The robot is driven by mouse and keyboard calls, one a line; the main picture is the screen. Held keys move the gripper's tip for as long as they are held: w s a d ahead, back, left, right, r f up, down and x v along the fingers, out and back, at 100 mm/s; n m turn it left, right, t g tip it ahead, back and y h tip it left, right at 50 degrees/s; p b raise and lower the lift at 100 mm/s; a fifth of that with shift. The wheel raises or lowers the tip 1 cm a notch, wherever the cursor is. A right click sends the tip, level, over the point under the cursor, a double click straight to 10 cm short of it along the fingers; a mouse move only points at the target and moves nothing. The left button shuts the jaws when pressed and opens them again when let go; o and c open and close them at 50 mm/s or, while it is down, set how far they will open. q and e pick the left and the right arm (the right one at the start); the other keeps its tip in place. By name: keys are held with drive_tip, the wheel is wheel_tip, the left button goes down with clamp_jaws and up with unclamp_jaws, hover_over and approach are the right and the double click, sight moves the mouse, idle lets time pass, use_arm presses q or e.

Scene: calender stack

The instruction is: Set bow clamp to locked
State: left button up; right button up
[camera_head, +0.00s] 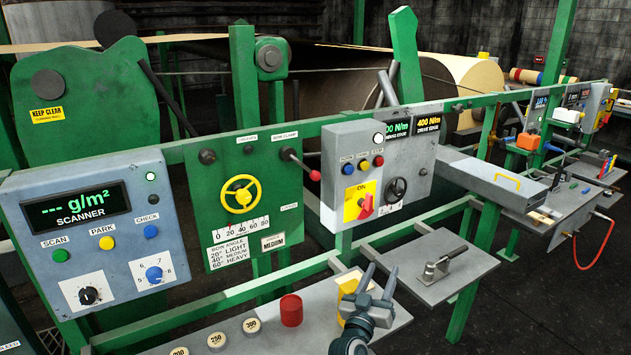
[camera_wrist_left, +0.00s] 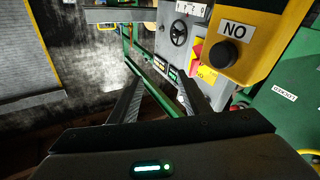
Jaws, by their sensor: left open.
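The bow clamp is a dark lever with a red knob (camera_head: 314,175) on the green panel (camera_head: 215,170), under a small label that seems to read "BOW CLAMP". The lever slopes down to the right from its pivot. A small label lower on the panel's right side is too small to read surely. My left gripper (camera_head: 381,272) is open and empty, fingers pointing up, to the right of and below the knob and apart from it. In the left wrist view the open fingers (camera_wrist_left: 158,88) have nothing between them; I cannot make out the clamp lever there. My right gripper is not in view.
Beside the lever stands a grey control box (camera_head: 365,165) with a red switch. A yellow handwheel (camera_head: 240,193) shares the green panel. A red cylinder (camera_head: 291,310) and several round weights stand on the shelf below. A yellow box with a black button (camera_wrist_left: 229,54) is close in the wrist view.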

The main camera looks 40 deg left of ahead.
use_arm(q)
drive_tip(key=w+a+r+n+g+y, duration=0.3)
drive_tip(key=a+r+n+g+y, duration=0.8)
drive_tip(key=n+y, duration=0.5)
drive_tip(key=a+r+n, duration=0.1)
drive_tip(key=a+n, duration=0.1)
drive_tip(key=shift+a+r+g, duration=0.3)
drive_tip(key=shift+r, duration=0.1)
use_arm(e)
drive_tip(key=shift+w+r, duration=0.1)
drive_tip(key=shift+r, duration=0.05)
